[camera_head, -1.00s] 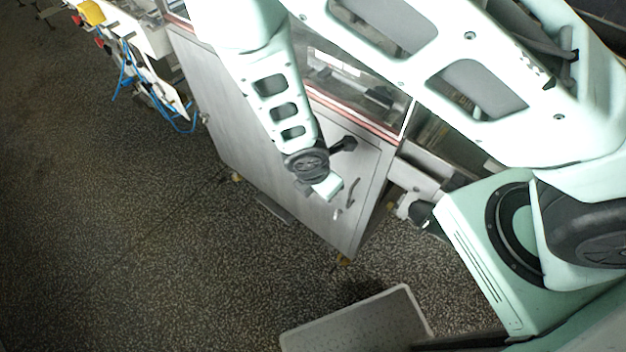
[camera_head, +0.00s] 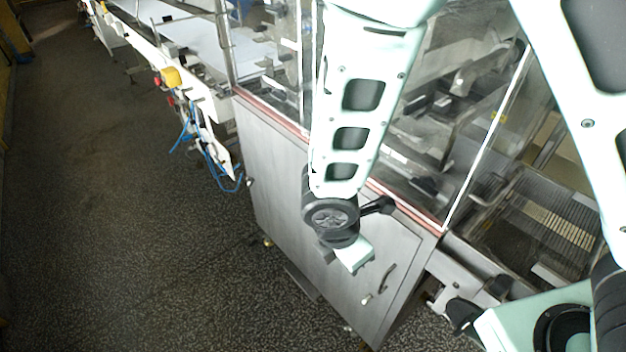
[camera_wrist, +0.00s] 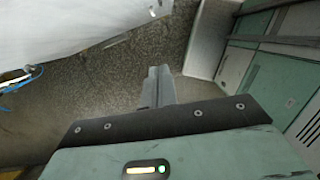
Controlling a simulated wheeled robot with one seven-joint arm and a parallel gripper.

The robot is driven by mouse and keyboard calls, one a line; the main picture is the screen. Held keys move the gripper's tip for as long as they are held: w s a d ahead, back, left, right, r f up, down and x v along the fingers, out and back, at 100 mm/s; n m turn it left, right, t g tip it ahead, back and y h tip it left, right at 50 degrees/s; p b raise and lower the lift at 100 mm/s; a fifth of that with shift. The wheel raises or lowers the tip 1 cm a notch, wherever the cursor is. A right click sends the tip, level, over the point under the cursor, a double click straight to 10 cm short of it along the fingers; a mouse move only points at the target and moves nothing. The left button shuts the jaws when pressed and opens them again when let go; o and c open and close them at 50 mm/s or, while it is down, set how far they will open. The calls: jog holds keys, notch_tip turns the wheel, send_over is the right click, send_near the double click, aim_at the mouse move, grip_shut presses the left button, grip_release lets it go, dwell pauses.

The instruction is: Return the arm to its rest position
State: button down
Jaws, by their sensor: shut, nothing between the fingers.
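My gripper shows in the wrist view (camera_wrist: 158,85), its two fingers together with nothing between them. Beyond the fingertips is bare speckled floor. In the head view my arm hangs down in front of the steel cabinet (camera_head: 285,190) of the machine. The end of the arm is below the black wrist joint, in front of the cabinet door's lower part; the fingertips are not clear there. I cannot tell the exact gap between my arm and the cabinet.
Clear guard panels (camera_head: 455,130) with a red lower edge stand above the cabinet. A wire mesh belt (camera_head: 550,222) is at right. A yellow switch box (camera_head: 171,77) and blue cables (camera_head: 221,178) hang at left. The floor (camera_head: 120,240) at left is clear.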

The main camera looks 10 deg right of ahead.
jog(key=s+r+m+y, duration=0.1)
jog(key=s+r+m, duration=0.4)
jog(key=r+m, duration=0.2)
jog(key=s+d+r+m+g+y, duration=0.1)
jog(key=s+r+m+y, duration=0.1)
jog(key=s+r+m, duration=0.3)
notch_tip(320, 180, up, 6)
jog(key=m, duration=0.3)
jog(key=shift+d, duration=0.2)
